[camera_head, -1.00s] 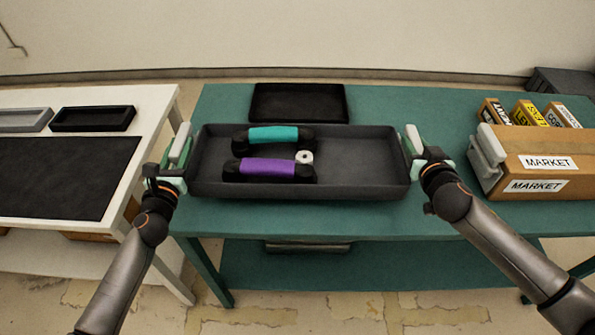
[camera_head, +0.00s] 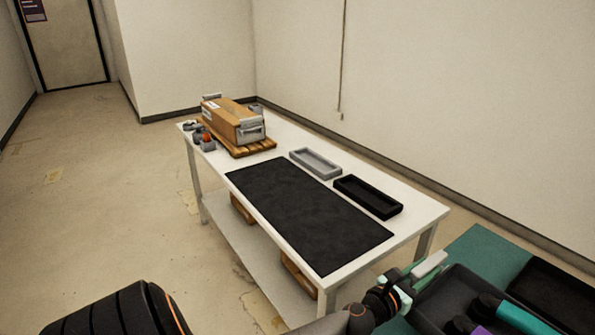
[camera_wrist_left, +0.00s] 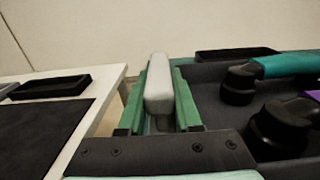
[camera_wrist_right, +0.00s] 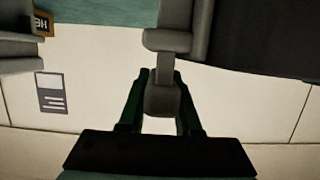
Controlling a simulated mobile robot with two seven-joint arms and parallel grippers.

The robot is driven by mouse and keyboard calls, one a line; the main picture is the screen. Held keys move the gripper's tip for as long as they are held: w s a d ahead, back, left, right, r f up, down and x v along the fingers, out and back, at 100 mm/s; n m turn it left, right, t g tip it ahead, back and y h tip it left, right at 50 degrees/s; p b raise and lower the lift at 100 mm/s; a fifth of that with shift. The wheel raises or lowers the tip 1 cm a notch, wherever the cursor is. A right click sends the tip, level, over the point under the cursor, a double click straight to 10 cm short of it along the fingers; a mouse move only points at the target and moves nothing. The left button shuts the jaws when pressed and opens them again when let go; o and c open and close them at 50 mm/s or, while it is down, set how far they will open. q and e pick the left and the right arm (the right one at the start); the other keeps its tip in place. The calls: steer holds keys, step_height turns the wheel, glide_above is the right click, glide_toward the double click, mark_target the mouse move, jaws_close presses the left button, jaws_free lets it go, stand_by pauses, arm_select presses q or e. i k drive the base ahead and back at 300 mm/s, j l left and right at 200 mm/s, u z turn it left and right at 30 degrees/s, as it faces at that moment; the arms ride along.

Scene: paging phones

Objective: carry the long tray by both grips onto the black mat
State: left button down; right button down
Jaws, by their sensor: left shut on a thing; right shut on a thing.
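The long dark grey tray (camera_head: 440,300) is partly in the head view at the lower right, by the green table; its far end is cut off. It holds a teal-handled phone (camera_head: 520,315) and a purple-handled phone (camera_head: 480,331). My left gripper (camera_head: 408,283) is shut on the tray's light grey left grip (camera_wrist_left: 158,92), which stands between its green fingers in the left wrist view. My right gripper (camera_wrist_right: 160,102) is outside the head view; its wrist view shows it shut on the right grip (camera_wrist_right: 162,97). The black mat (camera_head: 300,212) lies flat and bare on the white table (camera_head: 415,228).
Behind the mat are a grey shallow tray (camera_head: 315,163) and a black shallow tray (camera_head: 368,197). A cardboard box (camera_head: 232,120) on a wooden pallet (camera_head: 250,148) stands at the white table's far end. A black tray (camera_head: 555,290) lies on the green table (camera_head: 483,250). Floor left is open.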

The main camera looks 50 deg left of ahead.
mark_target(290, 202)
steer(key=j, duration=3.6)
